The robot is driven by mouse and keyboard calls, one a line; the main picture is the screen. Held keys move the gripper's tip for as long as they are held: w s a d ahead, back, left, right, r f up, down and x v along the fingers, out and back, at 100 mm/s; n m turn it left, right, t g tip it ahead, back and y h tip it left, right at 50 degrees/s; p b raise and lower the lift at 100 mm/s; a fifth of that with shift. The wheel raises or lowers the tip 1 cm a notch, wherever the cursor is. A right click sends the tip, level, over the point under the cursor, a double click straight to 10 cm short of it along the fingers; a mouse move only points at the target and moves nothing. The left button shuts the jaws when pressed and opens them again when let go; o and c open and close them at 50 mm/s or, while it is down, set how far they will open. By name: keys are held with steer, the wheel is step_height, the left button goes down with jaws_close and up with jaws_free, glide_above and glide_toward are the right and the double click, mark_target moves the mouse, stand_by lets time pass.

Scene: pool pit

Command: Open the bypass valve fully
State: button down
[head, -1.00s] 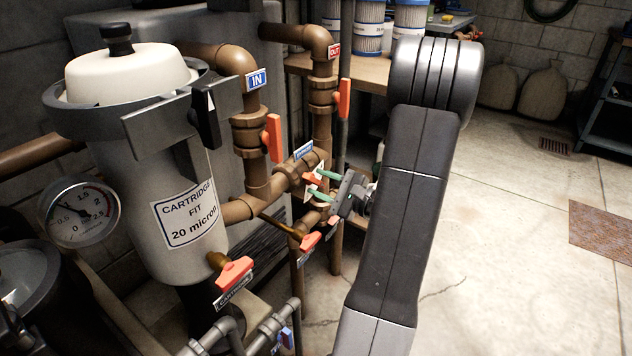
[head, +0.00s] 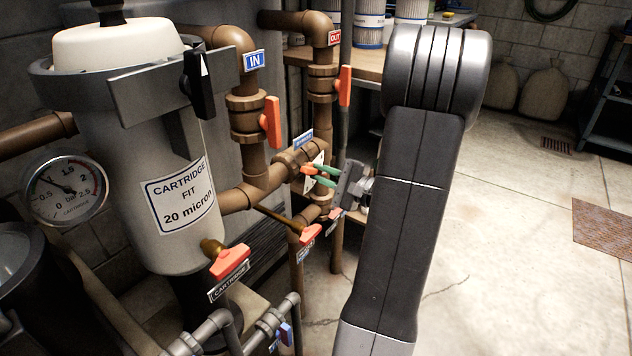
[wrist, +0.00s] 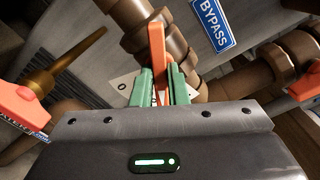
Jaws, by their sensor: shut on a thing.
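The bypass valve's orange handle (wrist: 157,50) stands upright in the wrist view, between the two green fingers of my gripper (wrist: 163,86). My gripper is shut on it. In the head view my gripper (head: 323,175) reaches in from the right and only a little of the orange handle (head: 309,170) shows past the fingers. The blue BYPASS label (wrist: 213,25) is on the brown pipe beside the valve; it also shows in the head view (head: 303,140). A white plate (wrist: 122,84) marked "0" lies behind the fingers, partly hidden.
Orange handles on the IN pipe (head: 270,122) and OUT pipe (head: 344,86) rise close by. Lower orange handles (head: 230,262) and (head: 311,234) stick out below. The cartridge housing (head: 150,165) with its gauge (head: 65,188) is at left.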

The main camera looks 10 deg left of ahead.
steer(key=n+b, duration=0.2)
steer(key=b, duration=0.1)
steer(key=shift+f, duration=0.3)
steer(key=shift+r+n, duration=0.3)
steer(key=shift+n, duration=0.3)
steer(key=n, duration=0.3)
steer(key=c, duration=1.3)
jaws_free()
steer(key=shift+v, duration=3.5)
